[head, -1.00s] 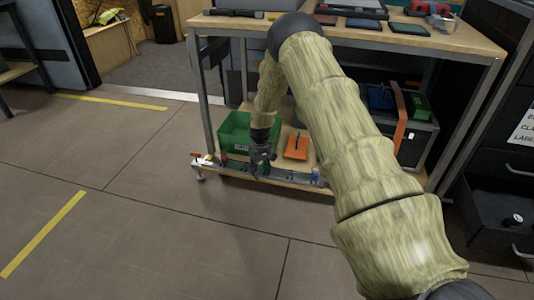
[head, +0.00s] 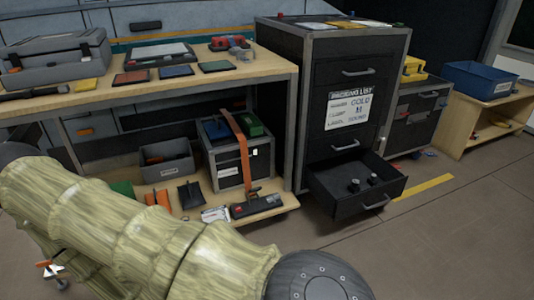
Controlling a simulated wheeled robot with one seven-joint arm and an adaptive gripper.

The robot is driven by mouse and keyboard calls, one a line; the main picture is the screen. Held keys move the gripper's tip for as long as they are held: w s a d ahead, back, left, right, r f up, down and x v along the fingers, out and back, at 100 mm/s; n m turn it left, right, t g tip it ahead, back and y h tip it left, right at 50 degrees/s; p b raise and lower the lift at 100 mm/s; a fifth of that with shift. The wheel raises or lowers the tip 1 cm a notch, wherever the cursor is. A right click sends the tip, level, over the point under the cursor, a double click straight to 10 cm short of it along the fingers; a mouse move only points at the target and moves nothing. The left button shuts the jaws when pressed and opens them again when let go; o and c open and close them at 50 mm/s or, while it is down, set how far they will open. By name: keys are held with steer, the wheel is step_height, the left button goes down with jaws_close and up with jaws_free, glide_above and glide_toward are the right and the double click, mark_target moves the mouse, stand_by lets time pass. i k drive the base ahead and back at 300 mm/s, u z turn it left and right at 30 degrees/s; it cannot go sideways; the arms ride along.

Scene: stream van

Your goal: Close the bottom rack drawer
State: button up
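The dark rack (head: 300,110) stands right of the workbench in the head view, with a packing list sheet (head: 348,108) on its front. Its bottom drawer (head: 393,190) is pulled out over the floor, with a handle (head: 376,202) on its front. A few small dark items (head: 354,186) lie inside it. The drawers above it look shut. My arm crosses the lower left of the view. My gripper is out of view, so its state and distance to the drawer do not show.
The wooden workbench (head: 235,76) carries a grey toolbox (head: 55,62) and tablets. Its lower shelf (head: 268,209) holds bins and a dark case with an orange strap (head: 240,145). A low wooden shelf with a blue bin (head: 480,80) stands at right. Floor before the drawer is clear.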

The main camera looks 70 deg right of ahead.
mark_target(328, 180)
steer(key=u, duration=0.05)
steer(key=i, duration=0.35)
steer(key=z, duration=3.5)
